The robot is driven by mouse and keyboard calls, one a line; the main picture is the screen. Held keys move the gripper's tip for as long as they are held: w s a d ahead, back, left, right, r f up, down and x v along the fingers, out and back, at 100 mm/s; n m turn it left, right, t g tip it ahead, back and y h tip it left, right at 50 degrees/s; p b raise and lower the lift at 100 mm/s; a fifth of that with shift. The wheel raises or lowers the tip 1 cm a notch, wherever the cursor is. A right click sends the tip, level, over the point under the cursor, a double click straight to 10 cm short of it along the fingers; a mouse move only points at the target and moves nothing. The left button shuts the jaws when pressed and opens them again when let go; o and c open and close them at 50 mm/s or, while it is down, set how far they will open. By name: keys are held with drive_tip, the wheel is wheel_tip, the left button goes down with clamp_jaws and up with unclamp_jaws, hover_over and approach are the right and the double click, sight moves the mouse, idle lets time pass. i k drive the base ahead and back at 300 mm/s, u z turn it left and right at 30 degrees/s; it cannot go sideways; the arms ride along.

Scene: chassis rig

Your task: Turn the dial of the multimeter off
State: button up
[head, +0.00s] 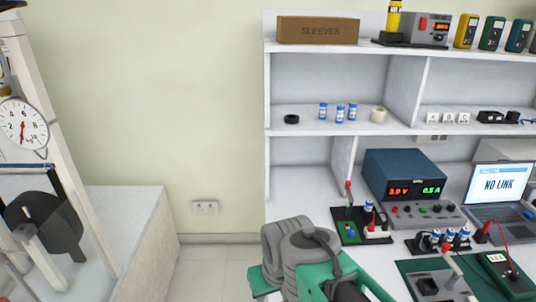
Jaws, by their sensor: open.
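A green handheld multimeter (497,268) lies on a dark green mat (413,266) at the lower right of the head view. It has a small lit display near its top and a dark dial below, partly crossed by a red lead. The dial's setting is too small to read. My grey arm shows folded at the bottom middle, left of the mat and apart from the multimeter. I cannot make out the fingers of my gripper in this view.
A grey lever box (440,285) sits left of the multimeter. Other meters (491,32) stand on the top shelf. A white cabinet and a dial scale (22,125) are at left.

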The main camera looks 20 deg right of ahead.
sight(515, 276)
drive_tip(key=k, duration=1)
drive_tip(key=u, duration=0.95)
drive_tip(key=i, duration=0.95)
drive_tip(key=z, duration=3.3)
drive_tip(key=i, duration=0.5)
drive_tip(key=z, duration=0.15)
